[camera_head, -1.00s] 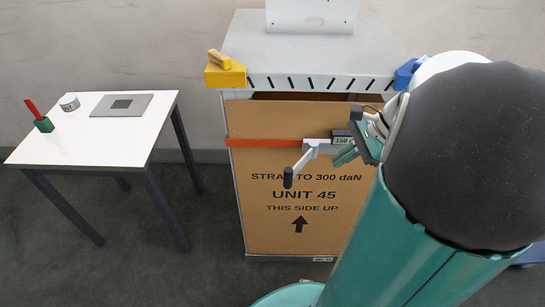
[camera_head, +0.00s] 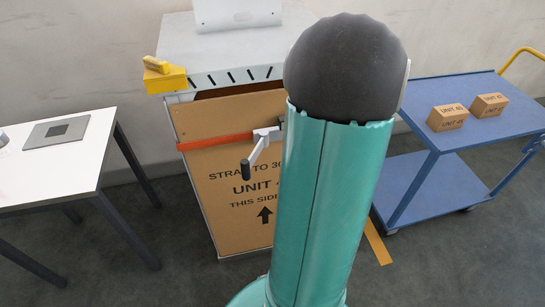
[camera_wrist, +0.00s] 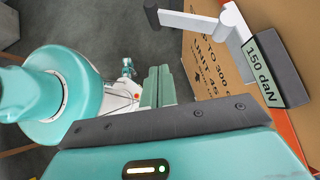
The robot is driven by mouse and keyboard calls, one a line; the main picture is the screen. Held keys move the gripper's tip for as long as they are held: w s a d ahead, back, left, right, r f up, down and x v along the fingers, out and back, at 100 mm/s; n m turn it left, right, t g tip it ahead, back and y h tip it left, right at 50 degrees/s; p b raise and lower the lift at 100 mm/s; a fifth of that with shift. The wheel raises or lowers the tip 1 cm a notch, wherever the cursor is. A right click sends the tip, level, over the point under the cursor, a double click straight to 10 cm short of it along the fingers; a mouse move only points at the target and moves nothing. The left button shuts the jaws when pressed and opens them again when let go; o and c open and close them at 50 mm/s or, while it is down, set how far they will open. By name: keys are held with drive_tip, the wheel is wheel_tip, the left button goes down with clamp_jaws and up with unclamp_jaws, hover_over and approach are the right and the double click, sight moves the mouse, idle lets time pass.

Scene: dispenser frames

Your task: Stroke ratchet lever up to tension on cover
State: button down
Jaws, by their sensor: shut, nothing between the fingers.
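The tan cover panel (camera_head: 226,215) stands on the front of the cabinet, with an orange strap (camera_head: 212,142) across its upper part. The ratchet on the strap has a pale lever (camera_head: 257,150) that slants down to a black grip (camera_head: 245,170). In the wrist view the lever (camera_wrist: 190,21) is at the top, beside a box with a display (camera_wrist: 263,70) reading 150 daN. My gripper (camera_wrist: 158,82) has its green fingers shut and empty, apart from the lever. In the head view my arm hides the gripper and the ratchet's right side.
A yellow block (camera_head: 165,78) sits on the cabinet's left corner. A white table (camera_head: 75,165) with a grey plate (camera_head: 57,133) stands at left. A blue cart (camera_head: 470,105) with two small boxes stands at right. Open floor lies between table and cabinet.

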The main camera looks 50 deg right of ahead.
sight(253, 157)
drive_tip(key=w+a+r+x, duration=0.1)
drive_tip(key=r+x, duration=0.1)
drive_tip(key=x, duration=1)
drive_tip(key=shift+w+a, duration=0.3)
drive_tip(key=shift+a, duration=0.15)
drive_tip(key=shift+w+a, duration=0.1)
